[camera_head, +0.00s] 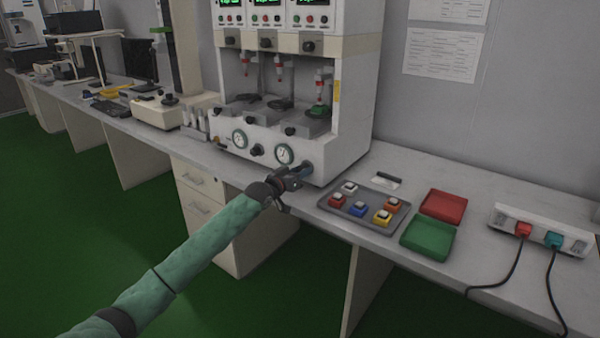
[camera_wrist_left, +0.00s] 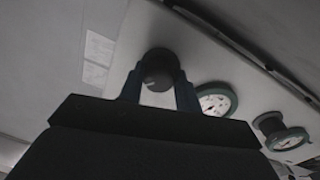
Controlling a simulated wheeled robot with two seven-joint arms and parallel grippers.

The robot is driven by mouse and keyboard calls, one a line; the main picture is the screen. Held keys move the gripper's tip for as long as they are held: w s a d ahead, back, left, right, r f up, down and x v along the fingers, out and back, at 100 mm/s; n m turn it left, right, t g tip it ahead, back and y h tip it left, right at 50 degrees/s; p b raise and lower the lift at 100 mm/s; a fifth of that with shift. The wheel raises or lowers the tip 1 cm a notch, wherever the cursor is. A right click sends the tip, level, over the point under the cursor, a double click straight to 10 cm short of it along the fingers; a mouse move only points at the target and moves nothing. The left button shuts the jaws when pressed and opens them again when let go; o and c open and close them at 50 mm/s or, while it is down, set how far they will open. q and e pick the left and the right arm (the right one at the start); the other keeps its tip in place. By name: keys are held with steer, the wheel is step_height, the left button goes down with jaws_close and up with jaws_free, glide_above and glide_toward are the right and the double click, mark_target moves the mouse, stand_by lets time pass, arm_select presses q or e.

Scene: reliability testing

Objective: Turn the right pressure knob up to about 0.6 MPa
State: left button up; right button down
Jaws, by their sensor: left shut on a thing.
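The right pressure knob (camera_wrist_left: 158,68) is a dark round knob on the lower front of the white test machine (camera_head: 345,150). In the left wrist view it sits between the two blue fingers of my left gripper (camera_wrist_left: 160,88), which is shut on it. In the head view my left gripper (camera_head: 301,171) reaches the machine's lower right front corner and mostly hides this knob. The right gauge (camera_head: 284,154), white with a green rim, is just left of it and also shows in the left wrist view (camera_wrist_left: 215,100). Its reading is too small to tell. My right gripper is out of view.
A left gauge (camera_head: 240,139) and another dark knob (camera_head: 257,150) sit further left on the panel. Right of the machine are a grey tray (camera_head: 350,215) of coloured blocks, a red tray (camera_head: 443,205), a green tray (camera_head: 428,238) and a power strip (camera_head: 540,232) with cables.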

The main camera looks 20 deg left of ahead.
arm_select(q)
steer(key=shift+f, duration=0.15)
stand_by(0.4)
steer(key=o, duration=1)
steer(key=shift+c, duration=0.2)
steer(key=shift+v, duration=3.9)
